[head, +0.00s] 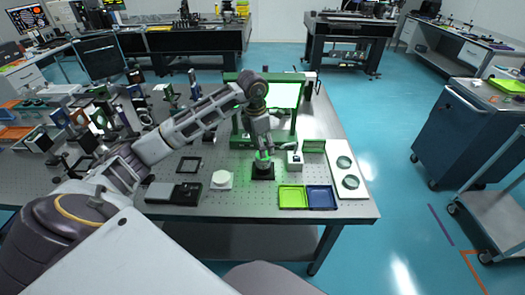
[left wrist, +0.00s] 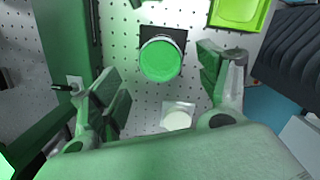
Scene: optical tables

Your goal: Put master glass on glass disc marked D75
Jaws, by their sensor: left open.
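My left gripper (head: 263,157) is open above a dark square base (head: 263,174) near the front of the table. In the left wrist view, a round green-tinted glass disc (left wrist: 161,60) rests on this black base (left wrist: 177,36). The disc lies between and beyond the spread fingers of my left gripper (left wrist: 160,72), with nothing held. Two round glass discs, a rear one (head: 344,162) and a front one (head: 350,182), lie on a white board (head: 345,147) at the table's right. No D75 marking is legible. My right gripper is not in view.
A green frame with a bright panel (head: 287,95) stands behind the gripper. A lime tray (head: 293,197) and a blue tray (head: 321,198) lie right of the base. A white round piece (head: 221,180) and a black device (head: 173,193) lie left. A small white box (head: 295,160) stands close by.

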